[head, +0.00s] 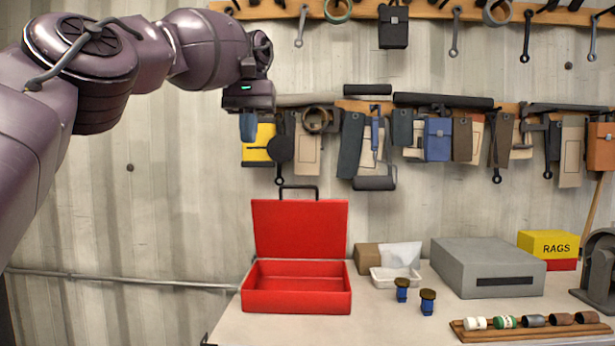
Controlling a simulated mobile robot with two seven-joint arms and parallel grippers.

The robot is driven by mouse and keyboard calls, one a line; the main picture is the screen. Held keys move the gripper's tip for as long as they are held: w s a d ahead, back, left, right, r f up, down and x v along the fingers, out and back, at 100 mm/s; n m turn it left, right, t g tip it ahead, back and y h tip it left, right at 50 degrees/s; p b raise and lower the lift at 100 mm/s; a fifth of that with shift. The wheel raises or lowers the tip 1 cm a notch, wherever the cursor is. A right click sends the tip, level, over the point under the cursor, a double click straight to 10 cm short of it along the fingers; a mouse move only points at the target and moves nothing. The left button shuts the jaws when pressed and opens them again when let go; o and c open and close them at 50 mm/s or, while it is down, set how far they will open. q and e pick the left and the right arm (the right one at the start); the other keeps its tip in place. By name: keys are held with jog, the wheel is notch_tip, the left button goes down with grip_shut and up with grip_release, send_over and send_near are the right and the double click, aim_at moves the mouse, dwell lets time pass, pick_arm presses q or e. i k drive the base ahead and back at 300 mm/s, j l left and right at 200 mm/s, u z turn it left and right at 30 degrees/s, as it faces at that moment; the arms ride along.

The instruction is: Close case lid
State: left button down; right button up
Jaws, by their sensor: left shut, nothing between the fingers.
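A red case stands open at the left end of the workbench. Its lid (300,228) is raised nearly upright at the back, with a dark handle on its top edge. The case's lower part (297,302) faces me and looks empty inside. My left gripper (248,128) is shut and empty. It hangs in the air above and to the left of the lid, pointing down and apart from it. My right gripper is not in view.
Two small blue pieces with dark tops (402,290) stand right of the case. Behind them are a white tray (392,280), a grey box (487,268) and a yellow-red rags box (548,248). A wooden rack (520,331) lies at front right. Tools hang on the wall.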

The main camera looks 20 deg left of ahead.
aim_at(316, 228)
jog(key=i, duration=1.05)
